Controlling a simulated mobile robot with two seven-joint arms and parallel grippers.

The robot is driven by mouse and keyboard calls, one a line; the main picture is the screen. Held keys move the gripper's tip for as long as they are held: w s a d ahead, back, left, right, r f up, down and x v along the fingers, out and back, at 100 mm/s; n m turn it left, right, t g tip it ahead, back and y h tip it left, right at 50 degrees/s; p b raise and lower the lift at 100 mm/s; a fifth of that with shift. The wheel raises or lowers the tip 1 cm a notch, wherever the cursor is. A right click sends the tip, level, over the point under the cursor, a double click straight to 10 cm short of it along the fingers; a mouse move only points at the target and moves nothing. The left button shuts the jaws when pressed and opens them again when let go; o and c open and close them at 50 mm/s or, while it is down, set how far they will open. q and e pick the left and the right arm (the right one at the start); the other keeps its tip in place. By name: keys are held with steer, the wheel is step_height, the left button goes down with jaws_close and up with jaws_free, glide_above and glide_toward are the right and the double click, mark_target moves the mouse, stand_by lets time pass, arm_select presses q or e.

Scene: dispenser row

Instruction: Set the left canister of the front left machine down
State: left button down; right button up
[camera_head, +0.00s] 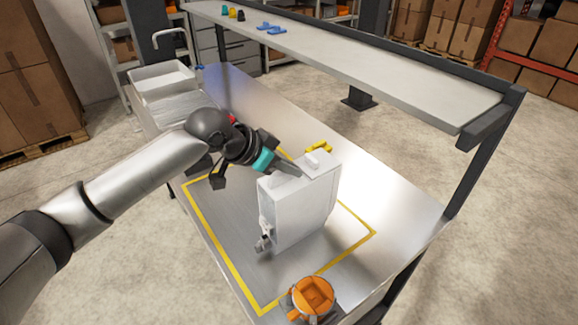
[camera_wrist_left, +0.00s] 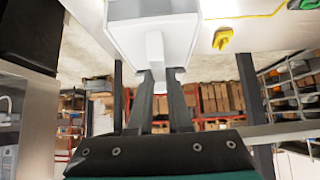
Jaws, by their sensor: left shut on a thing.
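The white canister (camera_head: 300,205) is a tall box with a small grey spout low on its near left side. It is upright over the yellow-outlined area (camera_head: 226,262) of the metal table. My left gripper (camera_head: 293,169) reaches it from the left and is shut on the handle at its top. In the left wrist view the dark fingers (camera_wrist_left: 158,78) close around the white handle of the canister (camera_wrist_left: 120,38). I cannot tell whether its base touches the table. The machine cannot be made out, and my right gripper is not in view.
An orange container (camera_head: 312,295) stands at the table's near edge. A yellow part (camera_head: 319,148) lies just behind the canister. A raised shelf (camera_head: 380,66) runs along the far side. A sink (camera_head: 162,79) is at the far left. Bare table lies right of the canister.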

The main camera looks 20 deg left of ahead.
arm_select(q)
steer(key=c, duration=0.8)
jaws_free()
steer(key=shift+c, duration=0.2)
steer(key=v, duration=1.2)
steer(key=shift+r, duration=0.1)
